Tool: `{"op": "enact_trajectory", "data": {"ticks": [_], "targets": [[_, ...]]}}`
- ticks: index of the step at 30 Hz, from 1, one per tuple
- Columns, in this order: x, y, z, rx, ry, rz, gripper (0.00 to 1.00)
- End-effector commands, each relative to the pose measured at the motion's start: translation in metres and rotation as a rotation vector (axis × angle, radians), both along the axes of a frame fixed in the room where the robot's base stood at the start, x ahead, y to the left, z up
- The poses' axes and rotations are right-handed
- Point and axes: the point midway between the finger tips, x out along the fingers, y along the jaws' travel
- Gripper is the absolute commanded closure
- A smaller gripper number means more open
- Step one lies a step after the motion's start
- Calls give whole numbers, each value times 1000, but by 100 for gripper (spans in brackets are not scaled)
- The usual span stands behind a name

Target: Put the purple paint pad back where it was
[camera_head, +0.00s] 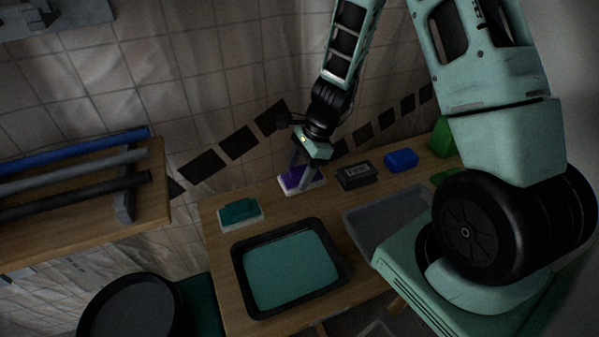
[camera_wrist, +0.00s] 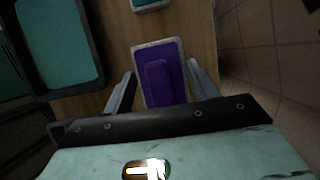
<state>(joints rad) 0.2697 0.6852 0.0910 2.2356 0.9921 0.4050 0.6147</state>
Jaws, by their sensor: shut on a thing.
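The purple paint pad (camera_head: 299,181) has a purple top with a raised handle and a pale rim. It is at the back of the wooden table (camera_head: 216,255), right of the teal pad. My gripper (camera_head: 303,165) points down over it. In the wrist view, the pad (camera_wrist: 165,82) sits between the two fingers of my gripper (camera_wrist: 162,76), which is shut on it. The pad looks level and at or just above the tabletop; I cannot tell whether it touches.
A teal pad (camera_head: 240,213) lies to the left, with a black tray of teal paint (camera_head: 239,276) in front. To the right are a black box (camera_head: 357,176), a blue block (camera_head: 402,160) and a grey tray (camera_head: 352,222). A tiled wall (camera_head: 200,80) rises behind.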

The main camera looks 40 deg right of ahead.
Motion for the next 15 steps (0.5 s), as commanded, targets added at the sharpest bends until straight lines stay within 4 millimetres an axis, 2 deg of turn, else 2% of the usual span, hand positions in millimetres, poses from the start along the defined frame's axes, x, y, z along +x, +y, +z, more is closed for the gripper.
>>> {"op": "enact_trajectory", "data": {"ticks": [9,15], "targets": [[-1,1,35,3,6,0,65],[-1,0,44,0,3,0,65]]}}
